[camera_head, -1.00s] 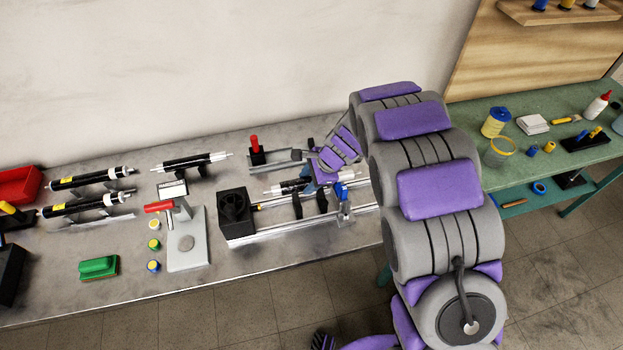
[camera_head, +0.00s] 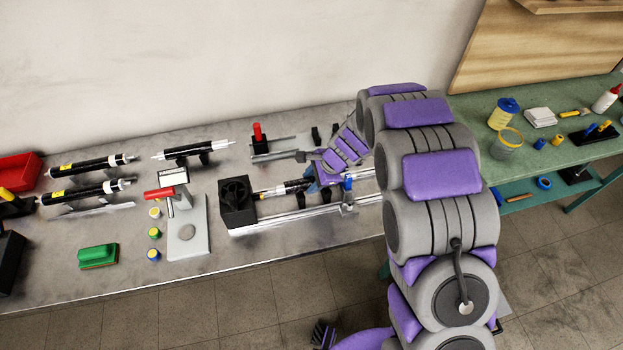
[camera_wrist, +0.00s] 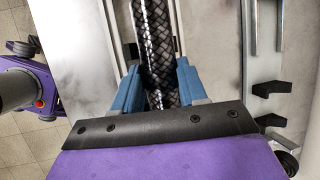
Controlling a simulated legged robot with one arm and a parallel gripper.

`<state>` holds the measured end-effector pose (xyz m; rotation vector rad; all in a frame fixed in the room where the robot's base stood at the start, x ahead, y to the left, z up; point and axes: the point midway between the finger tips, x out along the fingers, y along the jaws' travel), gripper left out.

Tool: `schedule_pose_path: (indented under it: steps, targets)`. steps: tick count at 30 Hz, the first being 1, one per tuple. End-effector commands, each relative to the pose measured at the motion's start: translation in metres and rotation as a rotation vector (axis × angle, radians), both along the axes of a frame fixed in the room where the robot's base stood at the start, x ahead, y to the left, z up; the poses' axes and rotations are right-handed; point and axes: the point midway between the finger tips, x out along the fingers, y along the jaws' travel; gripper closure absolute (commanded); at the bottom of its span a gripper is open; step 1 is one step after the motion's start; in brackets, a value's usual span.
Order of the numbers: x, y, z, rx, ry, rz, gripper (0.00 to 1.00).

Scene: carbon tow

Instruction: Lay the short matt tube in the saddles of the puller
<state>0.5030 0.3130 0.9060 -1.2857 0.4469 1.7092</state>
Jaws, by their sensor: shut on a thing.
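My gripper (camera_head: 326,174) is shut on a black woven tube (camera_head: 287,188) with pale ends, over the puller (camera_head: 300,222). The tube lies roughly along the puller's rails, low at its black saddles. I cannot tell whether it touches them. In the wrist view the blue fingers (camera_wrist: 157,82) stand on both sides of the tube (camera_wrist: 153,35), and its near end is hidden by my gripper. The puller has a black block (camera_head: 236,204) with a round part at its left end.
A red-handled fixture (camera_head: 258,134) with a rail stands behind the puller. Several black tubes (camera_head: 90,164) rest on stands at the left. A grey press (camera_head: 187,234) with a red handle stands left of the puller. The bench front is clear near the green brush (camera_head: 98,256).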

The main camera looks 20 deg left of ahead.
Motion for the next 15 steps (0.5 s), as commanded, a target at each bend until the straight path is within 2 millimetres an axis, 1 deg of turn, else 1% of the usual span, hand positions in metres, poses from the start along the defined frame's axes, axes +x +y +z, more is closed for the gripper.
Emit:
schedule_pose_path:
  steps: [5, 15]
  targets:
    - [0.0006, -0.0014, -0.0001, 0.002, -0.001, -0.001, 0.90]
    - [0.0006, 0.0016, -0.0075, -0.002, -0.001, -0.001, 0.90]
